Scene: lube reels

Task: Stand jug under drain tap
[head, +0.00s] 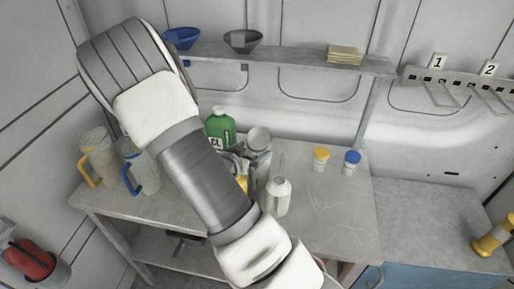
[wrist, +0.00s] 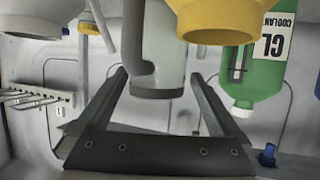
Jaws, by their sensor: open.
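My gripper (head: 238,158) is over the bench, partly hidden by my arm in the head view. In the wrist view, which is upside down, its two dark fingers (wrist: 160,105) are apart. A grey jug with a side handle (wrist: 167,55) shows between and beyond the fingers; I cannot tell whether they touch it. Its round rim shows beside my gripper in the head view (head: 259,138). Two more translucent jugs stand at the bench's left, one with a yellow handle (head: 98,160), one with a blue handle (head: 140,168). I cannot make out the drain tap.
A green coolant bottle (head: 221,122) stands behind my arm. A yellow-rimmed container (wrist: 225,22) is close to the wrist camera. A white spouted bottle (head: 277,198) stands in front. Yellow-capped (head: 321,160) and blue-capped (head: 351,163) bottles stand right. The bench's front right is clear.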

